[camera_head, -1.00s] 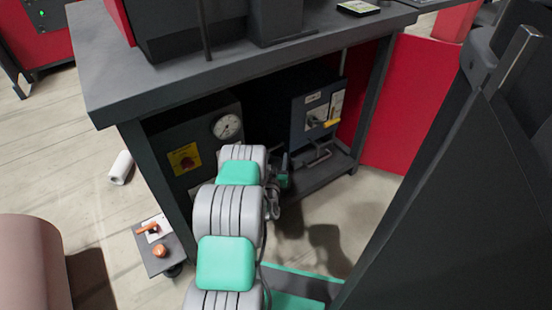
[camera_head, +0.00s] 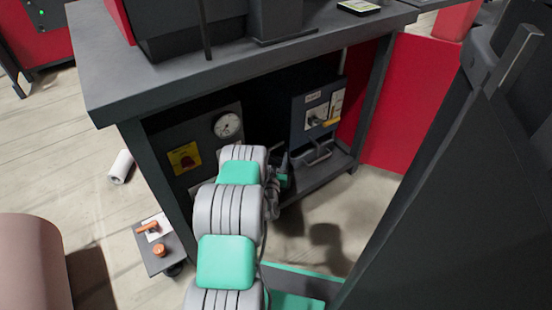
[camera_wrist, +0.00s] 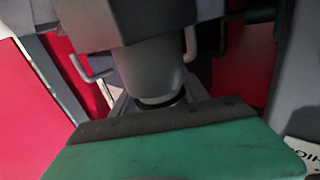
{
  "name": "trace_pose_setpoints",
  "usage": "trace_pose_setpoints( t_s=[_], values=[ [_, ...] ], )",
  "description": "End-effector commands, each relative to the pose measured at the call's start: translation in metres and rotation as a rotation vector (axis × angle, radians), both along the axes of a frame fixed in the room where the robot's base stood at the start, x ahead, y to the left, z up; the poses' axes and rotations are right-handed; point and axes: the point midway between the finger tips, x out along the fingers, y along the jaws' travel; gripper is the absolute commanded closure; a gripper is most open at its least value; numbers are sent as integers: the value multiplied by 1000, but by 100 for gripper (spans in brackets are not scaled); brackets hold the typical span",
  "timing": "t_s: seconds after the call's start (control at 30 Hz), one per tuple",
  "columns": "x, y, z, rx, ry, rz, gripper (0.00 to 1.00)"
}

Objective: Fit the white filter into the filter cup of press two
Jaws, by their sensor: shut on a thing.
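My gripper (camera_head: 282,178) is low under the dark bench, in front of the open bay, mostly hidden behind my own wrist in the head view. In the wrist view its green part (camera_wrist: 180,155) with a dark edge fills the bottom. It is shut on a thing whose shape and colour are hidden. Just beyond it, a grey cylinder (camera_wrist: 150,68) with a dark ring at its lower end hangs below a grey block; I cannot tell whether it is the filter cup. I cannot make out the white filter in the gripper, nor which unit is press two.
A dark unit with a gauge (camera_head: 227,125) stands left in the bay. A blue panel with a yellow lever (camera_head: 330,122) and a wire handle (camera_head: 319,156) stand right. A red panel (camera_head: 405,100) closes the right side. A white roll (camera_head: 120,166) lies on the floor.

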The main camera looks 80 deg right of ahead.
Motion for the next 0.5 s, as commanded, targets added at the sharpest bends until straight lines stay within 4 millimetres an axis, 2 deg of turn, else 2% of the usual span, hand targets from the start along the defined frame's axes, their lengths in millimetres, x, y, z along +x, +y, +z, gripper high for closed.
trace_pose_setpoints(
  t_s=[0.5],
  values=[
    [0,0,-4,0,0,0,89]
  ],
)
